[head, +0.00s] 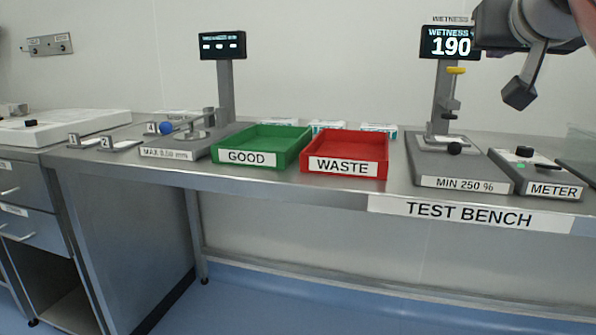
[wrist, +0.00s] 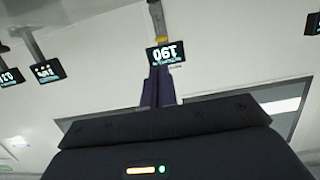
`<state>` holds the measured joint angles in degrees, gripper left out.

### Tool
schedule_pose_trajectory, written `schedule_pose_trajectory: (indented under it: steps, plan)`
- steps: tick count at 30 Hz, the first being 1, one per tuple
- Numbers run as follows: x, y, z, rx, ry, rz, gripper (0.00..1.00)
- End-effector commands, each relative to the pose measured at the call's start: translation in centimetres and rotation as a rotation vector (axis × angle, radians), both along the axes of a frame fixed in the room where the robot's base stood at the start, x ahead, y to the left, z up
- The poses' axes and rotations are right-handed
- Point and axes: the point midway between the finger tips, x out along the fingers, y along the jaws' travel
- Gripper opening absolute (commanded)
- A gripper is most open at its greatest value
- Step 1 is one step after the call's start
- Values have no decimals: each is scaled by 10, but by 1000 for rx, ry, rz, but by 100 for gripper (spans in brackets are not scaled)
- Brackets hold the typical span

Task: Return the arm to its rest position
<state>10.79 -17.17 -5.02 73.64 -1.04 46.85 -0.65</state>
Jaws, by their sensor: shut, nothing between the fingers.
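My gripper (head: 520,94) hangs at the upper right in the head view, in front of the wall and beside the WETNESS display (head: 450,43). It is raised clear above the bench and holds nothing. In the wrist view, the dark gripper body fills the bottom, and its fingers (wrist: 158,88) stand together in the middle. The display reading 190 also shows upside down in the wrist view (wrist: 165,53), just beyond the fingertips. Part of my arm is cut off at the top right corner of the head view.
The test bench (head: 395,185) carries a green GOOD tray (head: 247,158), a red WASTE tray (head: 345,167), a wetness station (head: 455,175) and a METER box (head: 535,180). A thickness gauge (head: 170,150) with a blue knob stands left. Both trays look empty. The wall space above the trays is free.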

Motion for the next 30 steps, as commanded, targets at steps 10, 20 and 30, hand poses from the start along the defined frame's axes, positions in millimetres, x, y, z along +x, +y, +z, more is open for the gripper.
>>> schedule_pose_trajectory:
  steps: [10, 20, 30]
  plan:
    - [-2, 14, -45, 27, 88, 34, 0]
    - [-17, 44, -139, 70, 264, 100, 0]
    - [-90, 100, -333, 113, 619, 213, 0]
